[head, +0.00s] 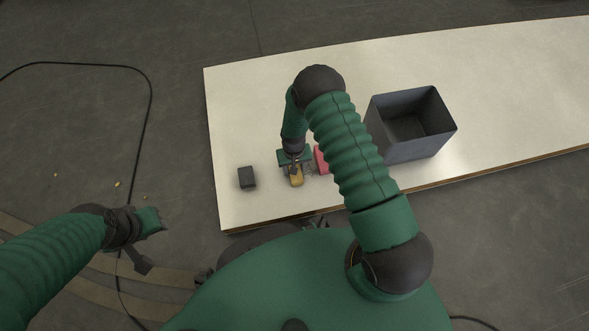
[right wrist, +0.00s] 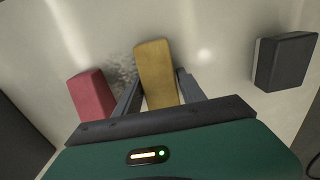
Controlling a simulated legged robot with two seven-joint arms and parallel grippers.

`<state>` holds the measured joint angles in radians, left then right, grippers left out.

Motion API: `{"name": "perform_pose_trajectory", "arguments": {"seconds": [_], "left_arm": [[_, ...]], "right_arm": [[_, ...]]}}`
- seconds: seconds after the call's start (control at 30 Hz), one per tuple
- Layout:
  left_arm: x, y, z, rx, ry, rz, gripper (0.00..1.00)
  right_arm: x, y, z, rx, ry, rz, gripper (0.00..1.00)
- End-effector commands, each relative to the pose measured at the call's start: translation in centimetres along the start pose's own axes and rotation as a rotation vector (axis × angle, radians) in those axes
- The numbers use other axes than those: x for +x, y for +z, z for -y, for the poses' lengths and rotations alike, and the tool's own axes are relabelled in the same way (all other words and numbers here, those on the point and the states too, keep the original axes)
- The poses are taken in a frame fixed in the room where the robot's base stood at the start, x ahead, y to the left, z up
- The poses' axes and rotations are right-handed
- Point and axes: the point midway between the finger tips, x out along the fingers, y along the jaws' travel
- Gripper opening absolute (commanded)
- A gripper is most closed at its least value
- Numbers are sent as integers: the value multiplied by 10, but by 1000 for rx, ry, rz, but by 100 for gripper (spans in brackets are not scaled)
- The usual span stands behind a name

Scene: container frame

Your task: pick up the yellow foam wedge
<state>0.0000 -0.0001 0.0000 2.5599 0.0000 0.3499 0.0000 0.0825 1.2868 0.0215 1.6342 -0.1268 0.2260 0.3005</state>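The yellow foam wedge (head: 297,180) lies on the table, partly hidden under my right gripper (head: 295,170) in the head view. In the right wrist view the wedge (right wrist: 156,72) sits between the two fingers of the right gripper (right wrist: 157,88). The fingers stand apart, with a visible gap on each side of the wedge, so the gripper is open around it. My left gripper (head: 143,243) is off to the left, away from the table, over the floor.
A red block (right wrist: 92,96) lies close to the left of the wedge in the wrist view. A dark grey block (head: 246,177) lies on the other side. An open grey bin (head: 411,155) stands farther right on the pale table (head: 500,80).

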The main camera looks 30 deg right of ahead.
Motion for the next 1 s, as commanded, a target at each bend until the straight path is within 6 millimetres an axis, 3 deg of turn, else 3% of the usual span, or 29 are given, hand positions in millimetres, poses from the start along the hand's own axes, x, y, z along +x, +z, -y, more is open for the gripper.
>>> {"name": "perform_pose_trajectory", "arguments": {"seconds": [0.03, 0.33, 0.67, 0.97, 1.0], "left_arm": [[0, 0, 0, 0, 0, 0, 36], [0, 0, 0, 0, 0, 0, 36], [-5, -1, 0, 0, 0, 0, 36], [-41, -10, 0, 0, 0, 0, 36], [-44, -10, 0, 0, 0, 0, 36]], "right_arm": [[0, 0, 0, 0, 0, 0, 39], [0, 0, 0, 0, 0, 0, 1], [-6, 0, 0, 0, 0, 0, 1], [-46, 0, 0, 1, 0, -1, 1], [-43, 10, -6, 2, 2, 5, 1]]}}
